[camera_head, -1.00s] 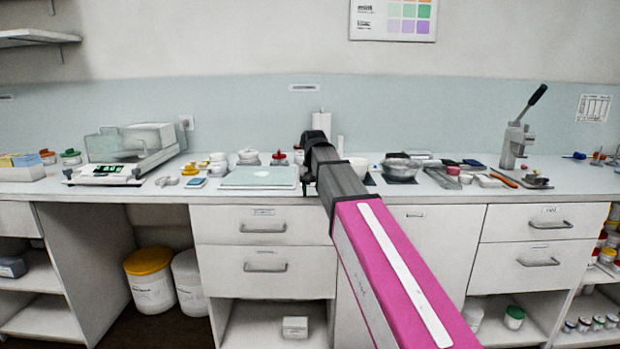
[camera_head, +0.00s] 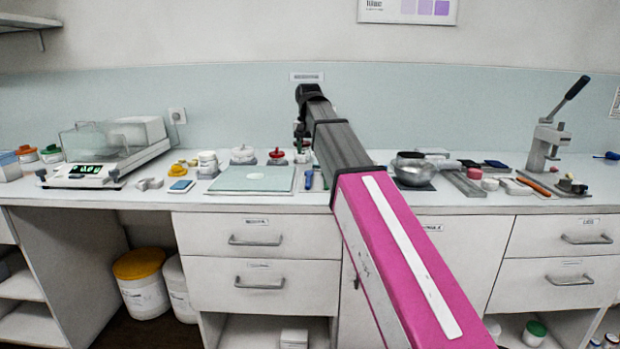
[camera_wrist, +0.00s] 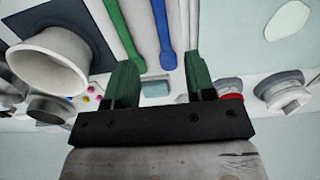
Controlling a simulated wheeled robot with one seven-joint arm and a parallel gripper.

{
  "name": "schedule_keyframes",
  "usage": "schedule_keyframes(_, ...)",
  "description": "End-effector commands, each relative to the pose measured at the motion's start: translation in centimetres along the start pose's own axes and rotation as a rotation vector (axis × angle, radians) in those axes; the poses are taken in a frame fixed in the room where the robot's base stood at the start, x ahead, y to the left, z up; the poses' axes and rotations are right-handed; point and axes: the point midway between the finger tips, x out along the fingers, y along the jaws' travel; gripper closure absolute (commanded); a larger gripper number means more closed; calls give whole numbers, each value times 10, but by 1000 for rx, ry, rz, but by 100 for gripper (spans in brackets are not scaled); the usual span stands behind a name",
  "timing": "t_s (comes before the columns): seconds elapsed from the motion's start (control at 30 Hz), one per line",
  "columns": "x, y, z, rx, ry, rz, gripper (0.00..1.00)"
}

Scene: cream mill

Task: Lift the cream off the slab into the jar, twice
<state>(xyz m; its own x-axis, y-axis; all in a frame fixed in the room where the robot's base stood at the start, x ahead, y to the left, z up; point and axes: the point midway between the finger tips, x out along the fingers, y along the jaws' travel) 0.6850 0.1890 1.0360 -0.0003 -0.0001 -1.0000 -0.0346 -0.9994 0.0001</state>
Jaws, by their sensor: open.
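The slab (camera_head: 233,180) is a pale, flat square on the counter, left of my arm in the head view. A pale round patch of cream (camera_head: 257,176) lies on it. In the wrist view the slab (camera_wrist: 250,25) is at the upper right, with the oval cream patch (camera_wrist: 288,20). My gripper (camera_wrist: 160,78) is open and empty, its green fingers apart. A blue tool (camera_wrist: 164,35) and a green tool (camera_wrist: 126,32) lie beside the slab, beyond the fingers. Which vessel is the jar I cannot tell; a white lidded pot (camera_head: 243,155) and a red-lidded pot (camera_head: 277,157) stand behind the slab.
A balance (camera_head: 95,172) stands at the left. A metal bowl (camera_head: 415,177) sits right of my arm, and a lever press (camera_head: 545,145) stands further right. In the wrist view a white bowl (camera_wrist: 45,62) is close at the left. Drawers (camera_head: 255,240) are below the counter.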

Motion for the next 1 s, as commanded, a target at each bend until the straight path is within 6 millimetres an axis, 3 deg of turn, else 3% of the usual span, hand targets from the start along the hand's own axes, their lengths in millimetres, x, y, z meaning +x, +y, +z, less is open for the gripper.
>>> schedule_keyframes(0.4, 49, 0, 2, 0, -1, 0, 50)
schedule_keyframes(0.67, 65, 0, 3, -1, -1, 0, 50)
schedule_keyframes(1.0, 106, -1, 6, 0, 0, 0, 50)
